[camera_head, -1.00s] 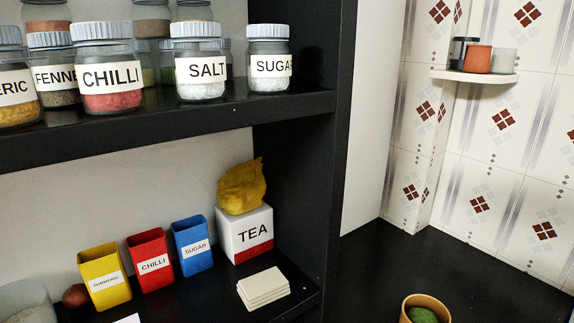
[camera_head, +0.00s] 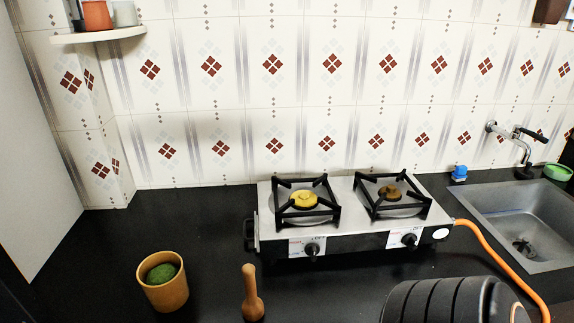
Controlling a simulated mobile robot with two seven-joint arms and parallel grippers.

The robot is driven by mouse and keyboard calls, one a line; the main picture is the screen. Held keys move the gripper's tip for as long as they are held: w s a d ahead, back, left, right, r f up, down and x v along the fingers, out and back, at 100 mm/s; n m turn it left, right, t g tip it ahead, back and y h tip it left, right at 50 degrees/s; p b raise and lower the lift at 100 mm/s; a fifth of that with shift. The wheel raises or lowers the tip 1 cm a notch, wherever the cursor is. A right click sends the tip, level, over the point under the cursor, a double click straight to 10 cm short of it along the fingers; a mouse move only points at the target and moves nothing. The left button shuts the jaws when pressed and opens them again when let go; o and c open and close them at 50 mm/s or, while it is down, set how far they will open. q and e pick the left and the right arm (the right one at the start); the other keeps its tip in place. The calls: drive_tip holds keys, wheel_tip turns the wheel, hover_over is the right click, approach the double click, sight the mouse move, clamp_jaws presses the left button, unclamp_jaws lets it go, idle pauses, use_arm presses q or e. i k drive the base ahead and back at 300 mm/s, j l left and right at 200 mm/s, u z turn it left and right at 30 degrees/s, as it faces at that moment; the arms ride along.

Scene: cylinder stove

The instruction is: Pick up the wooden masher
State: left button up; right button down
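The wooden masher (camera_head: 252,293) stands upright on the black counter, near the bottom edge of the head view. Its thin handle points up, and its base is close to the picture's lower edge. Neither of my grippers shows in the head view, so I cannot see whether they are open or shut.
A wooden cup (camera_head: 163,290) with a green item inside stands left of the masher. A two-burner stove (camera_head: 345,240) stands behind it to the right. A dark ribbed object (camera_head: 440,302) is at the bottom right. An orange hose (camera_head: 492,250) runs beside the sink (camera_head: 500,212).

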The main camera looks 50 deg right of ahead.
sight(253, 310)
drive_tip(key=z, duration=1.5)
drive_tip(key=k, duration=0.05)
